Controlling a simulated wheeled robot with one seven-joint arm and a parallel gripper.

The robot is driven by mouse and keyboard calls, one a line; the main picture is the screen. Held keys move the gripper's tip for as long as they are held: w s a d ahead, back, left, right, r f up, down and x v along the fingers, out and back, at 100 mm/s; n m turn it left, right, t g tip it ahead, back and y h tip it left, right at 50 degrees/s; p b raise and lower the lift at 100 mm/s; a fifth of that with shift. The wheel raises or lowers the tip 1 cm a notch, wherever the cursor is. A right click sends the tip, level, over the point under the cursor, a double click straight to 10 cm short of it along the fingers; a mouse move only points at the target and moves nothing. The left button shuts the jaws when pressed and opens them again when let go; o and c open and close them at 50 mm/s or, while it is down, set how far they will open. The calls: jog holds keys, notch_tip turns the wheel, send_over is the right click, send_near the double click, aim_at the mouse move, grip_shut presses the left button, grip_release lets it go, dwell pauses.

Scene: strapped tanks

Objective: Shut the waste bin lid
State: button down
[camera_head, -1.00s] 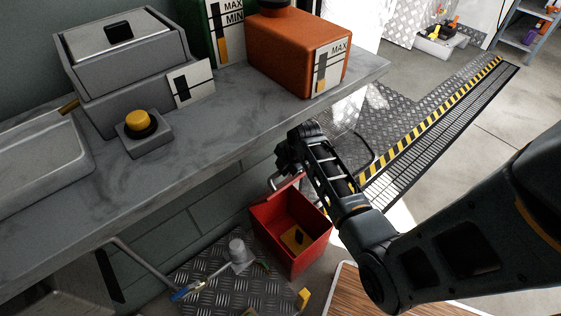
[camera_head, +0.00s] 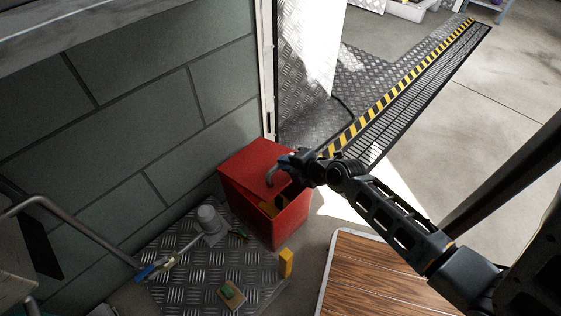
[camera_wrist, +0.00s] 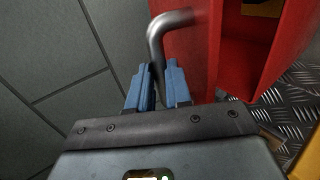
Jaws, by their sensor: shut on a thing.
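The red waste bin (camera_head: 280,228) stands on the floor by the grey wall in the head view. Its red lid (camera_head: 250,160) is tilted over the bin and partly covers it. A gap at the front still shows the inside, with something yellow in it. The lid's bent metal handle (camera_head: 271,176) also shows in the wrist view (camera_wrist: 163,28). My gripper (camera_wrist: 156,78) has its blue fingers shut on this handle. In the head view, my gripper (camera_head: 287,163) is at the lid, and my wrist hides part of the bin's right side.
A wooden-topped surface (camera_head: 385,275) is at right. Open floor (camera_head: 450,130) lies beyond.

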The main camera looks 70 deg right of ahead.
notch_tip(320, 180, down, 7)
jog(key=s+a+b, duration=0.1)
jog(key=s+b, duration=0.1)
jog(key=b, duration=0.3)
jog(key=shift+s+a+f, duration=0.15)
jog(key=shift+s, duration=0.2)
jog(key=c, duration=1.1)
grip_release()
jog(key=shift+o, duration=0.2)
jog(key=p+v, duration=0.2)
jog(key=v, duration=0.5)
jog(key=shift+s+r, duration=0.25)
jog(key=shift+a, duration=0.2)
